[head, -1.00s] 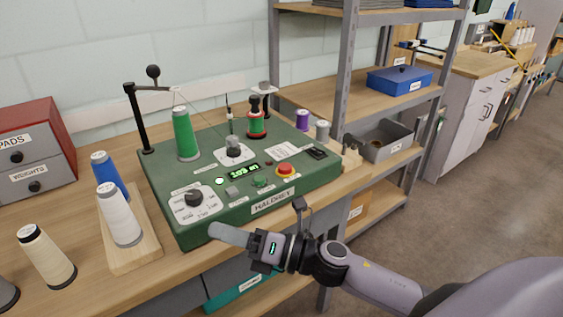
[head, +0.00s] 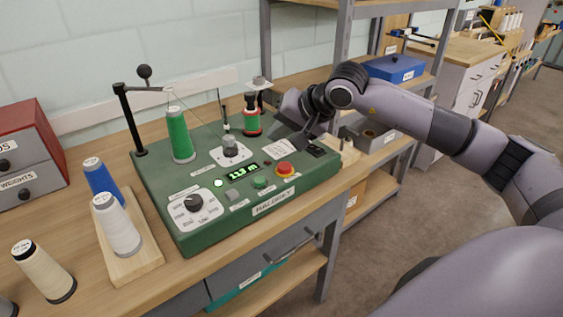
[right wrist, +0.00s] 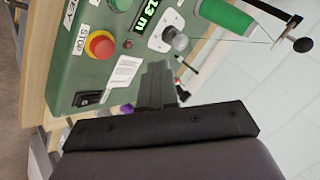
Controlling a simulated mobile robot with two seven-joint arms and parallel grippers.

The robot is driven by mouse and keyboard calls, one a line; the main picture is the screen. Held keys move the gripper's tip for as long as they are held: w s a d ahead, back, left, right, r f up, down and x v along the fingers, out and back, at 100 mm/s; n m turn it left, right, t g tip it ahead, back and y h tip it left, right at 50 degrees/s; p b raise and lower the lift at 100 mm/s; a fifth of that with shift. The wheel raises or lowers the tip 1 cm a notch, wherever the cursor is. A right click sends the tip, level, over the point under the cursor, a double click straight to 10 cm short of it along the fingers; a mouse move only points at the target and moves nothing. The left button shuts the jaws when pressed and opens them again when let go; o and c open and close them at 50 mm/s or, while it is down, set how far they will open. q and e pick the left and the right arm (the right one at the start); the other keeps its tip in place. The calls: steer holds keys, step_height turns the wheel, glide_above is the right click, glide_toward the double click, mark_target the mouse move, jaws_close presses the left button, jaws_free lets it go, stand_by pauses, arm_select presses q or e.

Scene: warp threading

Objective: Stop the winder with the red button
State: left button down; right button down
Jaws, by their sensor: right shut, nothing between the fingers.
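The green winder (head: 255,205) stands on the wooden bench. Its red button (head: 285,169) on a yellow base is at the front right of the top panel; in the right wrist view the button (right wrist: 102,45) shows next to a STOP label. The button is uncovered. My right gripper (head: 279,141) is shut and empty, above the panel behind the button; its dark fingers (right wrist: 157,85) point toward the panel in the right wrist view. They are apart from the button. The lit display (head: 243,172) shows a metre count. My left gripper is not in view.
A green thread cone (head: 180,136) and a thread guide post (head: 131,120) stand at the winder's left. A bobbin (head: 252,119) sits at its back. A green button (head: 260,182) lies left of the red one. White and blue cones stand left on a wooden board (head: 135,260).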

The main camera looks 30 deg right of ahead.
steer(key=d, duration=0.1)
steer(key=d+r+h, duration=0.1)
steer(key=d, duration=0.1)
steer(key=shift+w+r+n+h, duration=0.3)
steer(key=shift+r, duration=0.1)
steer(key=shift+f, duration=0.15)
steer(key=b, duration=0.5)
glide_above(288, 167)
step_height(288, 167, down, 8)
steer(key=shift+r, duration=0.15)
steer(key=shift+f+b, duration=0.45)
steer(key=shift+b, duration=0.1)
steer(key=shift+f, duration=0.1)
stand_by(1.0)
steer(key=shift+f+b, duration=0.3)
steer(key=shift+b, duration=0.2)
